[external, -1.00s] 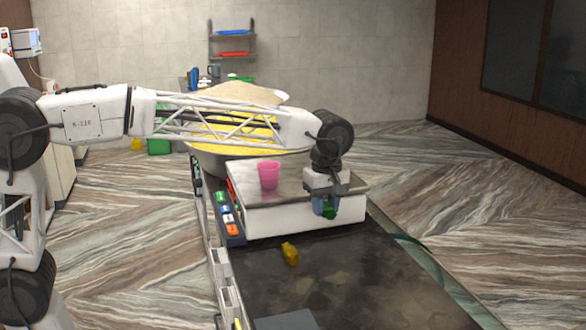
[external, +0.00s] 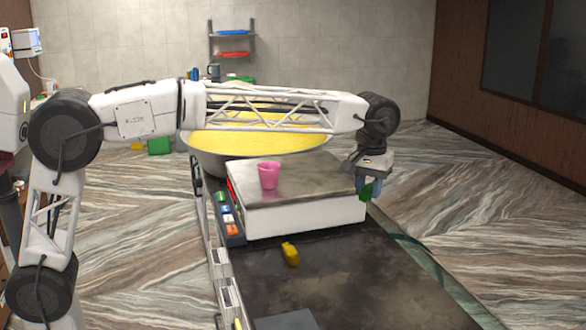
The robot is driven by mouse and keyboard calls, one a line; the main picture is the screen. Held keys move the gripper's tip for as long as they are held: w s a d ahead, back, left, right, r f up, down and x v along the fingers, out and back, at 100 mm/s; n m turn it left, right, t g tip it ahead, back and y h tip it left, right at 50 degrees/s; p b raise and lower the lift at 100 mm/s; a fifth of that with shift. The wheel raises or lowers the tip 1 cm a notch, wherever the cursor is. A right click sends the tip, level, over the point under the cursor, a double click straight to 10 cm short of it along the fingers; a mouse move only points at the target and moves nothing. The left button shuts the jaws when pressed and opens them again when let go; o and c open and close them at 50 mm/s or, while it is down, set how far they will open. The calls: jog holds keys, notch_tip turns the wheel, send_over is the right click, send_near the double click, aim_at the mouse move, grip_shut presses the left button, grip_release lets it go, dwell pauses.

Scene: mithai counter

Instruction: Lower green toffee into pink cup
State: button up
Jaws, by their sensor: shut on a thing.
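The pink cup (external: 269,175) stands upright on the flat metal top of the white box-like unit, toward its left side. My gripper (external: 368,191) is at the right edge of that unit, well to the right of the cup. It is shut on the green toffee (external: 367,189), which shows between and below the fingers. The toffee is partly hidden by the fingers. Gripper and toffee are apart from the cup.
The white unit (external: 305,217) has a panel of coloured buttons (external: 228,215) on its left. A yellow toffee-like piece (external: 290,253) lies on the dark counter (external: 350,270) in front. A large pan of yellow stuff (external: 255,138) stands behind. The unit's top right of the cup is clear.

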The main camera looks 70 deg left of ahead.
jog(key=shift+w+a+r+m, duration=1.25)
jog(key=shift+a+r+m, duration=0.05)
jog(key=shift+r+m, duration=1)
jog(key=s+a+r+n, duration=0.3)
jog(key=s+a+n, duration=0.3)
jog(key=s, duration=0.5)
jog(key=s+a+r+n, duration=0.3)
jog(key=s+a+n, duration=0.4)
jog(key=s, duration=0.5)
jog(key=shift+r+n, duration=0.15)
jog(key=shift+n, duration=0.35)
jog(key=shift+f, duration=0.2)
jog(key=shift+f, duration=2.2)
jog(key=shift+d+f, duration=0.1)
jog(key=shift+f, duration=0.6)
